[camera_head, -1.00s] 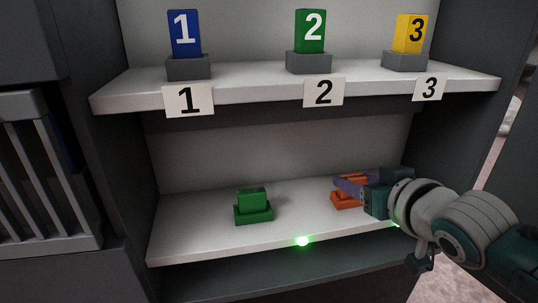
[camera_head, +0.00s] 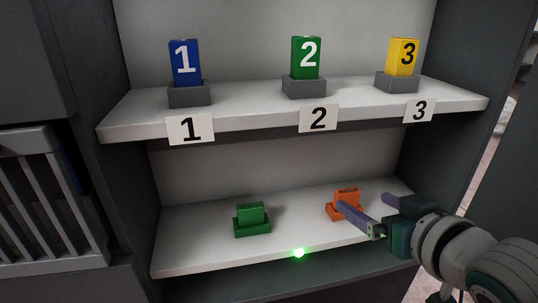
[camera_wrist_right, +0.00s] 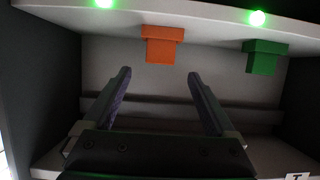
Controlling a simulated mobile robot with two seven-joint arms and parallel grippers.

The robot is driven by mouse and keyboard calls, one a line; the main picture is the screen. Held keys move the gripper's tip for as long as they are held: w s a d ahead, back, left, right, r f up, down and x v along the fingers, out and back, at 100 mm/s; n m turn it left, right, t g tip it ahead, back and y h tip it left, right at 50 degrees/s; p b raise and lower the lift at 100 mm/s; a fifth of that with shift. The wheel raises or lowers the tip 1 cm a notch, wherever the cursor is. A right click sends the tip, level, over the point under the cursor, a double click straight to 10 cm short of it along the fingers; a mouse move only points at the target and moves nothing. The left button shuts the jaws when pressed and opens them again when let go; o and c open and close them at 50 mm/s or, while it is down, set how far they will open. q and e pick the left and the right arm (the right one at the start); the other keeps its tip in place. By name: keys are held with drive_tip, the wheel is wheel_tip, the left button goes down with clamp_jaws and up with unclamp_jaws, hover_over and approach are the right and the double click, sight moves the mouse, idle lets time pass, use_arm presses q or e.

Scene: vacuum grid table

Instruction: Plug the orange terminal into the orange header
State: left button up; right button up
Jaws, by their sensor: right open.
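The orange terminal (camera_head: 347,195) stands upright in the orange header (camera_head: 331,212) on the lower shelf, at the right. Both also show in the right wrist view, which looks upside down: the header (camera_wrist_right: 162,33) is the wider part and the terminal (camera_wrist_right: 160,52) the narrower one. My right gripper (camera_head: 364,203) is open and empty, in front of the orange pair. One finger overlaps part of the header in the head view. In the wrist view, clear space shows between the fingertips (camera_wrist_right: 159,73) and the terminal. My left gripper is out of view.
A green block (camera_head: 250,213) sits in a green base (camera_head: 252,230) left of the orange pair. The upper shelf (camera_head: 240,110) holds blue, green and yellow numbered blocks in grey bases. Dark cabinet walls bound both sides. The lower shelf between the pairs is clear.

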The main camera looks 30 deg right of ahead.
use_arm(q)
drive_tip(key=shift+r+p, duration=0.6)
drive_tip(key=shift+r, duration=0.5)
use_arm(e)
drive_tip(key=shift+v, duration=2)
drive_tip(key=s+a+r+n+g+y+p, duration=0.1)
drive_tip(key=s+a+r+n+g+p, duration=0.25)
drive_tip(key=r+p, duration=1.3)
drive_tip(key=s+a+r+g+y+p, duration=0.1)
drive_tip(key=s+a+r+g+p, duration=0.35)
drive_tip(key=r+p, duration=1.2)
drive_tip(key=s+a+r+n+g+y+p, duration=0.15)
drive_tip(key=s+a+r+p, duration=0.4)
drive_tip(key=r+p, duration=1.15)
use_arm(q)
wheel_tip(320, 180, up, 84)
drive_tip(key=p, duration=3.4)
use_arm(e)
wheel_tip(320, 180, up, 35)
drive_tip(key=s+d, duration=0.1)
drive_tip(key=shift+s, duration=0.35)
drive_tip(key=shift+d, duration=0.1)
